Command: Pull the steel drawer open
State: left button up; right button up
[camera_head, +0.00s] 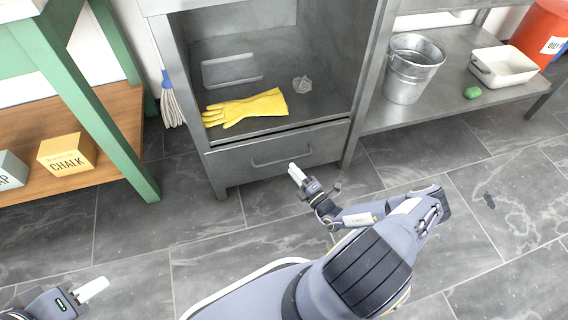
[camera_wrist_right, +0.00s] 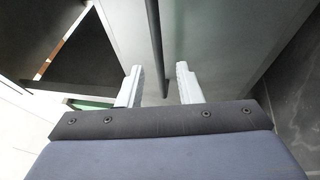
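The steel drawer (camera_head: 240,160) is under the open bay of a grey steel cabinet, and its front looks about flush with the frame. Its bar handle (camera_head: 268,164) runs across the front. My right gripper (camera_head: 297,172) is just in front of the handle's right part. In the right wrist view the handle (camera_wrist_right: 156,40) appears as a dark bar between and beyond the two open pale fingers (camera_wrist_right: 161,88); I see no grip on it. My left gripper (camera_head: 92,290) is at the lower left, far from the drawer, with one pale finger visible.
The bay above holds yellow gloves (camera_head: 245,108), a shallow tray (camera_head: 231,69) and a crumpled grey lump (camera_head: 302,84). A green-legged bench (camera_head: 98,110) stands left. A shelf (camera_head: 437,113) with a metal bucket (camera_head: 412,70) stands right. The tiled floor before the drawer is clear except for my arm.

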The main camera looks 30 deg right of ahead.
aim_at(284, 160)
jog(key=b+x, duration=0.1)
jog(key=x, duration=0.5)
jog(key=shift+a, duration=0.1)
jog(key=shift+c, duration=0.4)
grip_shut()
